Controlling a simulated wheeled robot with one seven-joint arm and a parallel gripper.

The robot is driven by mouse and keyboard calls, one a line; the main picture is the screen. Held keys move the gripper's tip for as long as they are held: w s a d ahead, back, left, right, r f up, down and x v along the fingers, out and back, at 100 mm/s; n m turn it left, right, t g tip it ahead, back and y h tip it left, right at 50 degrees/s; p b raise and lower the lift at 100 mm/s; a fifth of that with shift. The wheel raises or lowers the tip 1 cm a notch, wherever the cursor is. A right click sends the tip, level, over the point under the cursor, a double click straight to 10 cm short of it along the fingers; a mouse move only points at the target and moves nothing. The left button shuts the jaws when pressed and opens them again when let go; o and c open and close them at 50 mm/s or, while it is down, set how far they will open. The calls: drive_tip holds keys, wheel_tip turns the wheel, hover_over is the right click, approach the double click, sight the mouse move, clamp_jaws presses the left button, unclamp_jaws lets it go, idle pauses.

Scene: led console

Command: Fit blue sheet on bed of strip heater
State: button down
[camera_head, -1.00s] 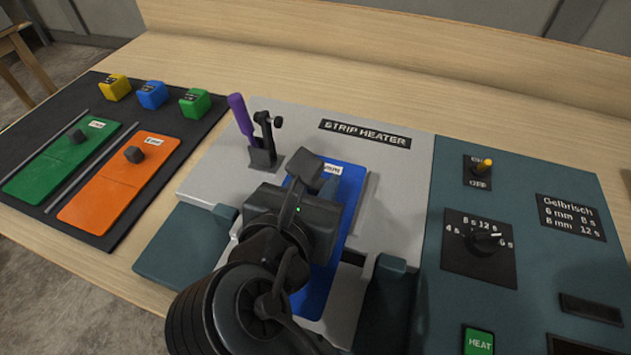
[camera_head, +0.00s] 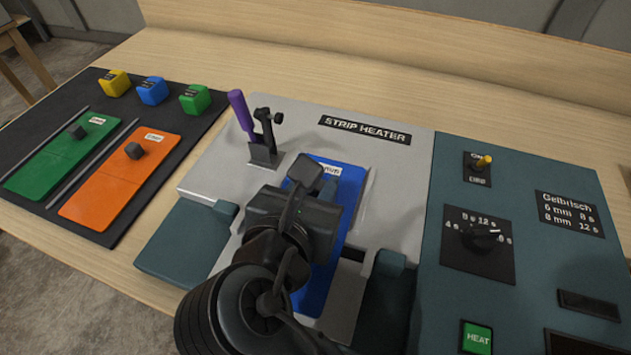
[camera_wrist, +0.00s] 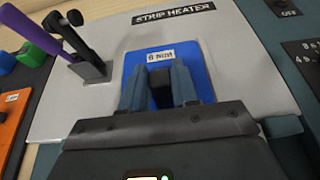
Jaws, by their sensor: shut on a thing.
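The blue sheet (camera_head: 349,186) lies over the grey bed of the strip heater (camera_head: 398,183), partly hidden under my gripper and arm. It also shows in the wrist view (camera_wrist: 201,73) with a small white label at its far end. My gripper (camera_wrist: 160,82) is shut on the dark knob of the blue sheet (camera_wrist: 160,95), between its two fingers. I cannot tell whether the sheet lies flat on the bed or just above it. In the head view my gripper (camera_head: 318,180) covers the knob and the sheet's middle.
A clamp lever with a purple handle (camera_head: 241,113) stands at the bed's far left. A green sheet (camera_head: 60,160) and an orange sheet (camera_head: 120,185) lie on a black mat at left. A teal control panel (camera_head: 455,290) with a switch and dial is at right.

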drive_tip(key=shift+f, duration=0.5)
idle(0.5)
drive_tip(key=c, duration=0.8)
unclamp_jaws()
drive_tip(key=shift+v, duration=3.9)
